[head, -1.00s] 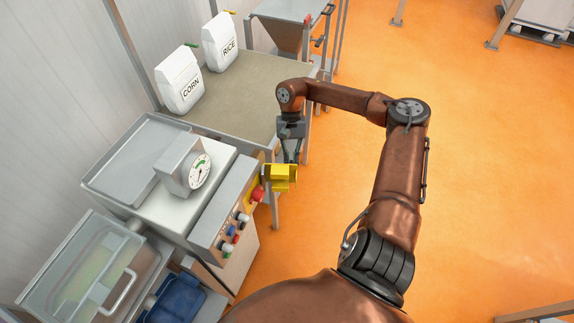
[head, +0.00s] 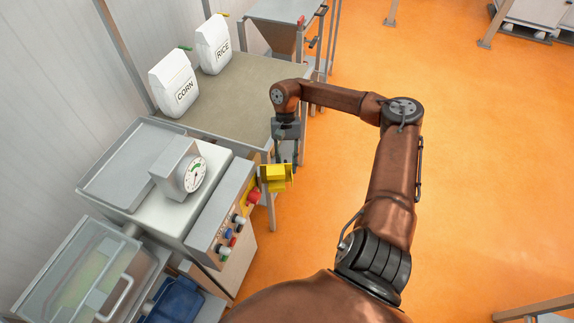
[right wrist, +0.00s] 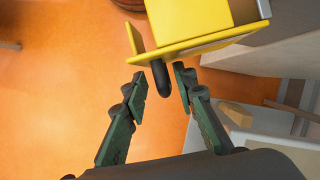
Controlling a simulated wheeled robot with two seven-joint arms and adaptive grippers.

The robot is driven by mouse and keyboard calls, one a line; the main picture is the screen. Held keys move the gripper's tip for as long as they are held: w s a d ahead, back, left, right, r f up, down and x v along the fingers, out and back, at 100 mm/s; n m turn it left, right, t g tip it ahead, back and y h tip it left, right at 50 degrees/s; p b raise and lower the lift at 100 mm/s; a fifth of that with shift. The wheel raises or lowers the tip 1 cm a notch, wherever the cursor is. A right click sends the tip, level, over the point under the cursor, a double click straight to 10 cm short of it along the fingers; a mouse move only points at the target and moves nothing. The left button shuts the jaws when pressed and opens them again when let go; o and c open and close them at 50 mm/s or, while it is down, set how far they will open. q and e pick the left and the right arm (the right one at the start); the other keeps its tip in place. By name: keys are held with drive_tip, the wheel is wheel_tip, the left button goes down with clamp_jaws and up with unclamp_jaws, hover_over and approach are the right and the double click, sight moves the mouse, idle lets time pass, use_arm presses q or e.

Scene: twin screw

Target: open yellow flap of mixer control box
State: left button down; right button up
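The yellow flap (head: 276,178) is on the end of the grey mixer control box (head: 222,212), beside a red button (head: 253,197). It fills the top of the right wrist view (right wrist: 190,30), with a dark rounded knob (right wrist: 161,80) sticking out from its edge. My right gripper (head: 285,160) is just behind the flap in the head view. In the right wrist view its fingers (right wrist: 159,83) are spread either side of the knob, with a gap on the left and the right fingertip very close to it. Whether that tip touches is unclear. My left gripper is not in view.
A dial gauge (head: 194,174) and a metal tray (head: 130,165) are on the machine top. The table behind holds a CORN bag (head: 174,85) and a RICE bag (head: 213,45). The orange floor (head: 480,180) to the right is open.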

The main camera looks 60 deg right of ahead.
drive_tip(key=v, duration=1.2)
